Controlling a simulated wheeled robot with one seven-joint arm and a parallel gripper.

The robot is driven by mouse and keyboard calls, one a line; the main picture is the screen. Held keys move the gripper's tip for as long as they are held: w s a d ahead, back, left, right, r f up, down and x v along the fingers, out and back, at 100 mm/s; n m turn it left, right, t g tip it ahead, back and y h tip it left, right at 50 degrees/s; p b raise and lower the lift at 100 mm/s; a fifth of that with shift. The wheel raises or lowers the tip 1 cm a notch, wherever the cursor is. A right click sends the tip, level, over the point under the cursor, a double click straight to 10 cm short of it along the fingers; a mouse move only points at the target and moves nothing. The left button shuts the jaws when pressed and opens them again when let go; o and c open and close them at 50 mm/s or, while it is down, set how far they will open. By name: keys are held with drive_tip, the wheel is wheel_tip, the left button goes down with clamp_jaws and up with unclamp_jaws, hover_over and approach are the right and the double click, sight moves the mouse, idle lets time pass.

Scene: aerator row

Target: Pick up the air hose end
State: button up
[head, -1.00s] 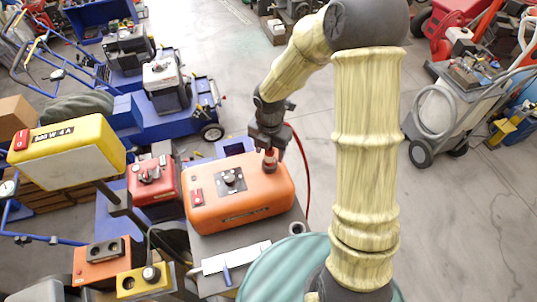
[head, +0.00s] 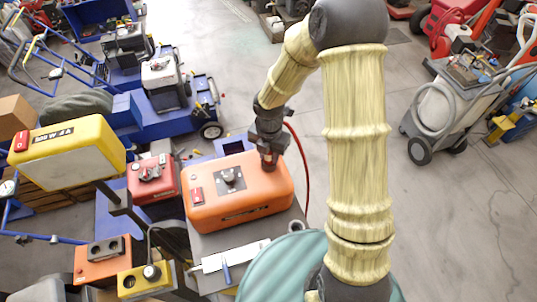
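A thin red air hose (head: 306,172) arcs from behind my gripper down to the right, past the right side of an orange box-shaped unit (head: 240,200). My gripper (head: 268,163) points down at the upper right edge of this unit. A small dark red-brown piece, which looks like the hose end (head: 268,156), shows between the fingers. The fingers partly hide it. I cannot tell whether they are closed on it or only around it.
A red box (head: 152,178) and a yellow unit (head: 66,150) stand left. A teal round shape (head: 285,265) is at the front. Open floor (head: 450,210) lies right.

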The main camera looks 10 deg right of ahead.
drive_tip(key=shift+r, duration=0.15)
wheel_tip(320, 180, up, 10)
drive_tip(key=shift+f+b, duration=0.1)
drive_tip(key=shift+b, duration=0.65)
drive_tip(key=w+d+f+m+p, duration=0.1)
drive_tip(key=d+f+m, duration=0.1)
drive_tip(key=d, duration=0.8)
drive_tip(key=w+d+f+m+p, duration=0.1)
drive_tip(key=d+f, duration=0.1)
drive_tip(key=d, duration=0.7)
drive_tip(key=s+d+f+m, duration=0.1)
drive_tip(key=s+d, duration=0.1)
drive_tip(key=d, duration=0.3)
drive_tip(key=s+d+f+m+p, duration=0.1)
drive_tip(key=s+d+f, duration=0.1)
drive_tip(key=d, duration=0.3)
drive_tip(key=s+d+f+m, duration=0.1)
drive_tip(key=s+d, duration=0.1)
drive_tip(key=d, duration=0.4)
drive_tip(key=shift+s+f+p, duration=0.15)
drive_tip(key=shift+f+p, duration=0.15)
drive_tip(key=shift+p, duration=0.1)
drive_tip(key=shift+d, duration=0.1)
